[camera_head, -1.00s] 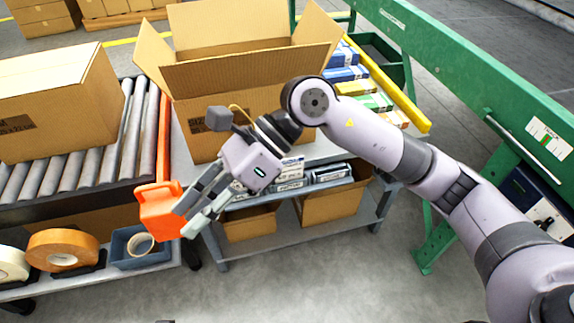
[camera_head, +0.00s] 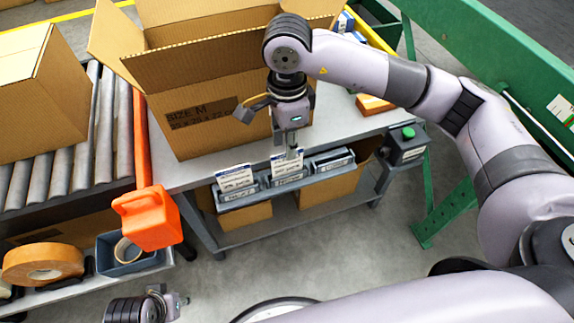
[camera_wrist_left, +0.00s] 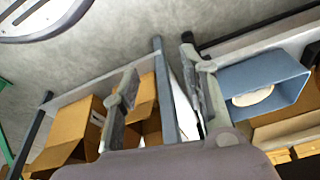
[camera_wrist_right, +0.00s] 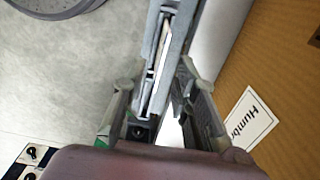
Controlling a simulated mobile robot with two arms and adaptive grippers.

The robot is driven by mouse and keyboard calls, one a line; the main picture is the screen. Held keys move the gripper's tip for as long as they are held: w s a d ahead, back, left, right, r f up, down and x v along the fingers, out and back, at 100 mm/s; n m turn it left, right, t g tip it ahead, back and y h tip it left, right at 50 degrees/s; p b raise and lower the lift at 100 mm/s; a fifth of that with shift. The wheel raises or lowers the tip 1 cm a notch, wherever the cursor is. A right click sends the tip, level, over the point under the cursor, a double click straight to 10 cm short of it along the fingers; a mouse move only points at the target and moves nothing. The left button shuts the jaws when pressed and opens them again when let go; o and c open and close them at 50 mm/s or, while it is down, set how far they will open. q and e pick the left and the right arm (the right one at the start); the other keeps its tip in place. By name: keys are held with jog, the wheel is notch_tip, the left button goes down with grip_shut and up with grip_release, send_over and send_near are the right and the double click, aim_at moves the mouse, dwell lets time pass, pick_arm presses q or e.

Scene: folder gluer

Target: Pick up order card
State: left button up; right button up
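White printed cards stand in three grey holders along the table's front edge: a left card (camera_head: 235,178), a middle card (camera_head: 280,163) and a right card (camera_head: 331,159). I cannot tell which is the order card. My right gripper (camera_head: 291,150) points down at the middle card, partly covering it. In the right wrist view its fingers (camera_wrist_right: 158,105) are spread, with the thin edge of the holder row (camera_wrist_right: 163,60) running between them; contact is unclear. My left gripper (camera_head: 178,303) is low at the bottom, away from the cards; its fingers (camera_wrist_left: 160,95) are apart and empty.
A large open carton (camera_head: 205,105) stands just behind the cards. An orange jug-like container (camera_head: 148,218) is left of the table corner. A grey box with a green button (camera_head: 405,146) is at the right. A roller conveyor (camera_head: 75,150) lies left.

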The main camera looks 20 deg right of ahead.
aim_at(287, 163)
notch_tip(287, 163, down, 8)
jog(key=shift+w+r+b, duration=0.1)
jog(key=shift+b, duration=0.4)
pick_arm(q)
jog(key=v, duration=0.4)
jog(key=shift+w+r, duration=0.15)
jog(key=shift+w, duration=0.05)
jog(key=shift+a, duration=0.1)
pick_arm(e)
grip_shut()
